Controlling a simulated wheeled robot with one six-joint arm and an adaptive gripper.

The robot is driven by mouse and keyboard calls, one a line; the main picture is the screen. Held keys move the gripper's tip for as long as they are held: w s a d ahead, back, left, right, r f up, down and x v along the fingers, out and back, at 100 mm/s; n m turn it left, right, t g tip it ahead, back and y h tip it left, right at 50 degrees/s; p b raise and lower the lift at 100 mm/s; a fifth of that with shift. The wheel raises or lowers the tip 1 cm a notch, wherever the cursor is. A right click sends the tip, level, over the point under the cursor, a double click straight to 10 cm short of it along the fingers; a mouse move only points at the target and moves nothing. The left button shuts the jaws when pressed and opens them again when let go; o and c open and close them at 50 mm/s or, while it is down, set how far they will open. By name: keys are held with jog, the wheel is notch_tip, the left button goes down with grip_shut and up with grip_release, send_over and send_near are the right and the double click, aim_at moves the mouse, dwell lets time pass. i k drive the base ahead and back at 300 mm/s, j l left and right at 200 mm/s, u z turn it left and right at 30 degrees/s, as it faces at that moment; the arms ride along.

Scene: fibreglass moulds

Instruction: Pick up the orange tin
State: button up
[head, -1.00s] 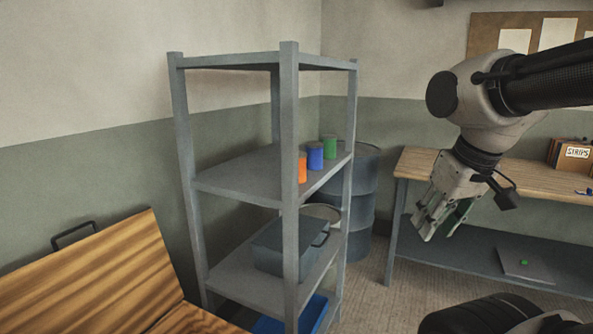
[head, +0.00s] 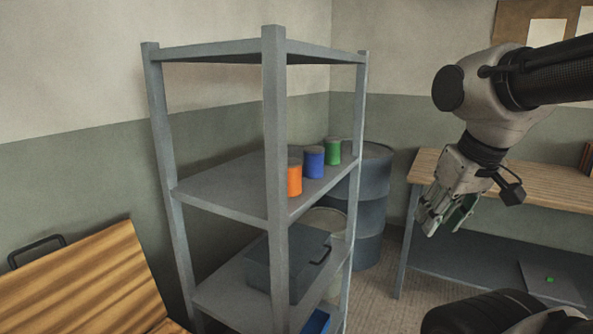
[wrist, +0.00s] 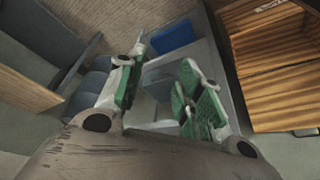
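The orange tin (head: 294,180) stands upright on the middle shelf of the grey rack (head: 223,190), just behind the front post, which may hide a little of its left side. A blue tin (head: 314,163) and a green tin (head: 333,151) stand behind it in a row along the shelf's right edge. My gripper (head: 446,222) hangs in the air to the right of the rack, pointing down and well apart from the tins. In the wrist view my gripper (wrist: 163,88) has its green-padded fingers spread, with nothing between them.
The rack's front post (head: 275,150) stands close to the orange tin. A grey toolbox (head: 285,262) sits on the lower shelf. A dark drum (head: 372,215) stands behind the rack, a wooden bench (head: 480,180) to the right. A wooden crate (head: 90,285) is at left.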

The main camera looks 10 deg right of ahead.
aim_at(295, 164)
jog(key=i+l, duration=0.35)
jog(key=i+l+u, duration=0.15)
jog(key=i+l, duration=0.2)
jog(key=l, duration=0.15)
jog(key=i+l, duration=0.35)
jog(key=l, duration=0.15)
jog(key=i+l+u, duration=0.1)
jog(key=i+l, duration=0.2)
jog(key=l, duration=0.15)
